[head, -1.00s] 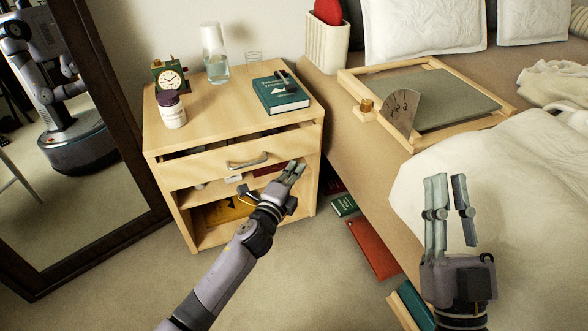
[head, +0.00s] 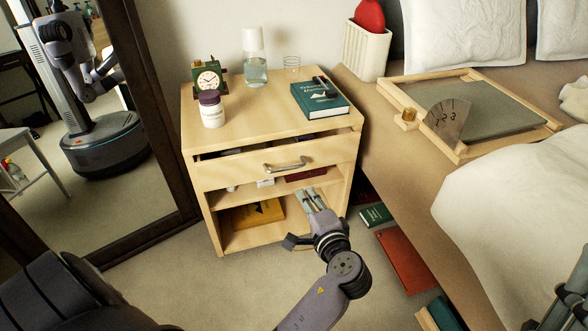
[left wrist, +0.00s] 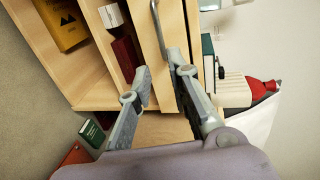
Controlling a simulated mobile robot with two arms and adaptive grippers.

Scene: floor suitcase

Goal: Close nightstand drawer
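The light wood nightstand (head: 205,215) stands against the wall, its drawer (head: 230,176) pulled partly out with a dark gap above the front. The grey bar handle (head: 285,164) is on the drawer front and also shows at the top of the left wrist view (left wrist: 157,25). My left gripper (head: 313,198) is in front of the nightstand's lower right part, below the handle. Its fingers (left wrist: 160,68) are apart with nothing between them, and I see no clear contact with the drawer. My right gripper (head: 572,290) is cut off at the right edge.
A clock (head: 209,79), white jar (head: 212,112), glass carafe (head: 255,70) and green book (head: 320,99) stand on the nightstand top. The bed (head: 400,165) is close on the right, a mirror (head: 120,190) on the left. Books, including a red one (head: 405,262), lie by the bed.

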